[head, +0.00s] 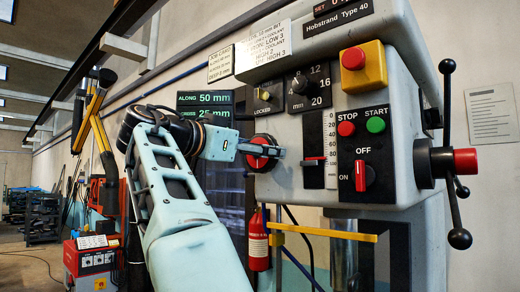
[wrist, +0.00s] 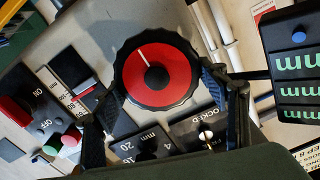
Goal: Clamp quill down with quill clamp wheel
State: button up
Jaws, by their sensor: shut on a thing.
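The quill clamp wheel (wrist: 155,55) has a red face, a dark hub and a black ridged rim. A white line on its face points up and left in the wrist view. In the head view the wheel (head: 262,162) sits on the left side of the drill's grey head, partly covered by my gripper (head: 265,150). In the wrist view the fingers of my gripper (wrist: 160,88) are on either side of the wheel, shut on its rim. I cannot make out the quill clearly.
Right of the wheel are a depth scale (head: 314,140), a stop/start panel (head: 362,170) and a yellow box with a red button (head: 362,68). A lever handle (head: 448,110) stands at far right. A yellow bar (head: 325,232) and a red extinguisher (head: 259,245) are below.

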jog(key=o, duration=1.2)
jog(key=v, duration=1.2)
